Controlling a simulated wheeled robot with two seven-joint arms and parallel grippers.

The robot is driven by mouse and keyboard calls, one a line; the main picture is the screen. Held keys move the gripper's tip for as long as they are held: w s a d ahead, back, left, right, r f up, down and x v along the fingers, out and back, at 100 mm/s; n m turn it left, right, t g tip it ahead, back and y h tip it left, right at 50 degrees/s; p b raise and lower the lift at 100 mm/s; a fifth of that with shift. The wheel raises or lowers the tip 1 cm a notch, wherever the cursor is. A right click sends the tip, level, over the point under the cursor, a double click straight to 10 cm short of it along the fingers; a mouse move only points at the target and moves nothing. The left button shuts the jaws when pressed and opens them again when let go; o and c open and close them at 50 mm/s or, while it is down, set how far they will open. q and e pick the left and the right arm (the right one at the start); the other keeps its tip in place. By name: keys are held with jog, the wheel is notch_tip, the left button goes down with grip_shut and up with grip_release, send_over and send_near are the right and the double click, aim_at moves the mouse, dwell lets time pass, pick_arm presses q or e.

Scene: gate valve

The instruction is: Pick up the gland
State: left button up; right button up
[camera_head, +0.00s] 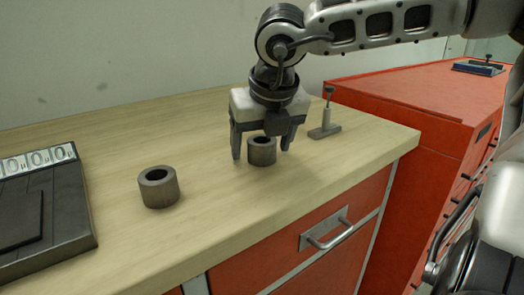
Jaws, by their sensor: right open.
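Two hollow dark-grey metal cylinders stand upright on the wooden worktop. One cylinder (262,152) is under my right gripper, and the other cylinder (159,189) stands to the left, nearer the front edge. I cannot tell from their looks which one is the gland. My right gripper (262,150) points down and is open, with one finger on each side of the first cylinder. Its fingertips appear level with the cylinder; whether they touch it I cannot tell. The cylinder's upper rear is partly hidden by the gripper. My left gripper is not in view.
A small metal piece with an upright stem (325,122) stands just right of the gripper. A dark scale-like device with a number display (38,160) is at the left. A red cabinet (400,110) adjoins on the right. The worktop's back left is clear.

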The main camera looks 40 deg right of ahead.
jog(key=shift+r, duration=0.1)
jog(key=c, duration=1.4)
